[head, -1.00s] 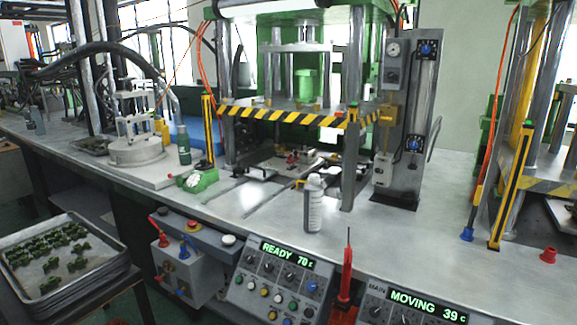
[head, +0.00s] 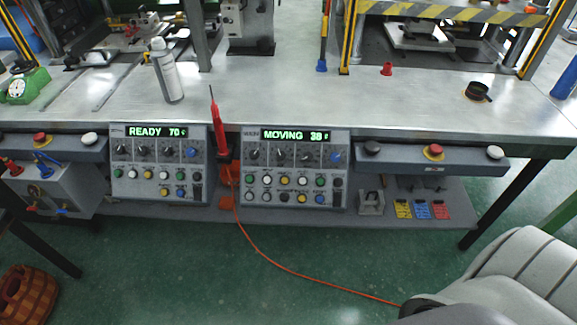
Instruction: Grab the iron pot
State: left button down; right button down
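A small dark pot (head: 478,92), which looks like the iron pot, sits on the right part of the metal workbench (head: 300,100) in the head view. It stands near the bench's right end, with a dark handle-like part at its upper edge. Neither of my grippers shows in this view.
A white bottle (head: 167,75) stands at the left on the bench. Control panels (head: 295,168) and a red soldering-iron-like tool (head: 217,125) are at its front edge. A small red part (head: 387,69) lies left of the pot. A grey padded seat (head: 520,270) fills the lower right.

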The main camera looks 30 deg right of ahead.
aim_at(477, 91)
jog(key=z, duration=2.1)
jog(key=i+l, duration=0.65)
jog(key=i, duration=0.15)
